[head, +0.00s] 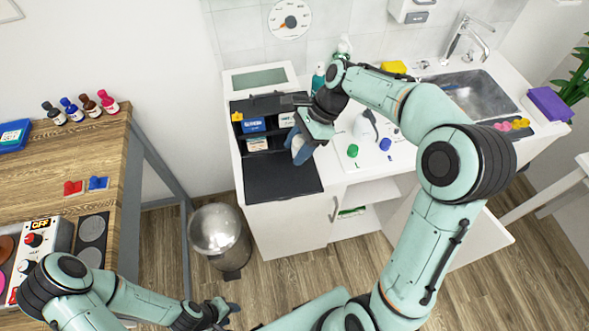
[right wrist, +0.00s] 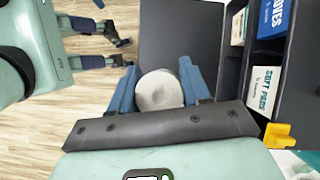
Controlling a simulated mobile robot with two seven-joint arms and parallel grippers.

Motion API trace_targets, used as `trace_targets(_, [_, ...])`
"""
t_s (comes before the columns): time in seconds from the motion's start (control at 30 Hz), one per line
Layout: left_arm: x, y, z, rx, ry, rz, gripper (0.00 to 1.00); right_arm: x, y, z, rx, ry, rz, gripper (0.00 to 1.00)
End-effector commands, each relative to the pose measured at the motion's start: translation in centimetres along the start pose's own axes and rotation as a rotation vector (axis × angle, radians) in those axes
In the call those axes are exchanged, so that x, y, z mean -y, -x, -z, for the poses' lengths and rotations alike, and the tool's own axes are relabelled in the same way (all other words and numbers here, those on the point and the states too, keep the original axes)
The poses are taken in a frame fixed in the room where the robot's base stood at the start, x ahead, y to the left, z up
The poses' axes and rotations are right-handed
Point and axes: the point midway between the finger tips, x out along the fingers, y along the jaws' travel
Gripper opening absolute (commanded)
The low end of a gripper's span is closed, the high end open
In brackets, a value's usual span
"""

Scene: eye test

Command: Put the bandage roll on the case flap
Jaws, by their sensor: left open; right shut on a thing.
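The bandage roll (right wrist: 158,90) is a whitish cylinder between the blue fingers of my right gripper (right wrist: 158,72) in the right wrist view. The gripper is shut on it. In the head view my right gripper (head: 301,150) is over the black case, near where the compartments meet the flap; the roll is hard to make out there. The case flap (head: 280,180) is a flat, bare dark panel at the front of the case; it also shows in the right wrist view (right wrist: 190,30), beyond the roll. My left gripper (head: 222,309) is open and empty, low over the floor.
The case compartments hold a blue box (head: 253,125) and a soft pads box (head: 257,144). A yellow item (right wrist: 280,135) is at the case's side. Bottles and a sink (head: 470,95) are along the counter. A metal bin (head: 216,235) stands on the floor left of the cabinet.

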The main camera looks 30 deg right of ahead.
Motion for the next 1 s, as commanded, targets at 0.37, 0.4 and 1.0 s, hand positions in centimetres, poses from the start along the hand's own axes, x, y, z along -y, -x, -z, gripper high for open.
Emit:
trace_targets(0.37, [0.6, -1.0, -0.7, 0.009, 0.003, 0.003, 0.43, 0.1, -5.5, 3.2, 0.000, -0.001, 0.000, 0.18])
trace_targets(0.4, [0.6, -1.0, -0.7, 0.009, 0.003, 0.003, 0.43, 0.1, -5.7, 3.2, 0.000, 0.000, 0.001, 0.18])
trace_targets(1.0, [0.9, -1.6, -1.1, 0.014, 0.005, 0.005, 0.43, 0.2, -9.2, 5.3, 0.000, 0.000, 0.002, 0.18])
